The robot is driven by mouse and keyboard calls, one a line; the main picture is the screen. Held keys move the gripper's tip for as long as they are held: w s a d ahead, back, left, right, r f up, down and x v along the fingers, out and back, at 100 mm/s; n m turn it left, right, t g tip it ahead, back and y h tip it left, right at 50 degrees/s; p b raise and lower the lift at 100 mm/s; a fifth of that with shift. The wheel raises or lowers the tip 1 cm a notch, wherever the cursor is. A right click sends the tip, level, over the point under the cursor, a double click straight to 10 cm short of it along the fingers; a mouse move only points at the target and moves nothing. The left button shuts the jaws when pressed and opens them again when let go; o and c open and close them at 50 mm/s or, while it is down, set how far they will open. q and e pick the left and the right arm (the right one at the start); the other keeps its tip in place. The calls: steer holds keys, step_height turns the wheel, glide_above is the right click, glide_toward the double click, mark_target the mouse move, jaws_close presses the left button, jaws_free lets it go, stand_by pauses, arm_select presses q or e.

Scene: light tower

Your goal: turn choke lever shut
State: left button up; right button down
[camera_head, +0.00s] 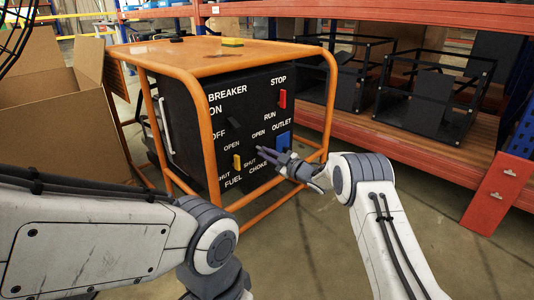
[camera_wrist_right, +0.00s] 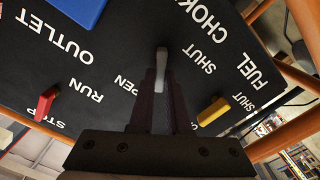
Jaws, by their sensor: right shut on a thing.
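The choke lever (camera_wrist_right: 161,60) is a small light-grey handle on the black panel (camera_head: 210,150). In the right wrist view it stands between the SHUT label and the partly hidden OPEN label; which label it is turned to is hard to tell. My right gripper (camera_wrist_right: 162,88) is shut on it, and the fingers cover its lower part. In the head view my right gripper (camera_head: 262,151) reaches the panel from the right and largely hides the lever. My left arm shows at the lower left, but its gripper is out of view.
The yellow fuel lever (camera_head: 237,162) is close left of the choke. A blue outlet cover (camera_head: 283,142), red run/stop switch (camera_head: 283,98) and dark breaker lever (camera_head: 237,122) share the panel. An orange tube frame (camera_head: 208,150) surrounds it. A cardboard box (camera_head: 60,125) stands left.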

steer(key=n, duration=0.2)
steer(key=shift+s+a+f+n, duration=0.1)
steer(key=shift+s+f+n, duration=0.05)
steer(key=shift+f+n, duration=0.2)
steer(key=n, duration=0.3)
steer(key=shift+s+a+f+b, duration=0.1)
steer(key=shift+f+b, duration=0.1)
steer(key=shift+b, duration=0.15)
steer(key=n+b, duration=0.1)
steer(key=n, duration=0.1)
steer(key=f+n+b, duration=0.1)
steer(key=n, duration=0.2)
steer(key=shift+s, duration=0.1)
steer(key=shift+n, duration=0.35)
steer(key=c, duration=0.9)
jaws_free()
steer(key=shift+a+r, duration=0.1)
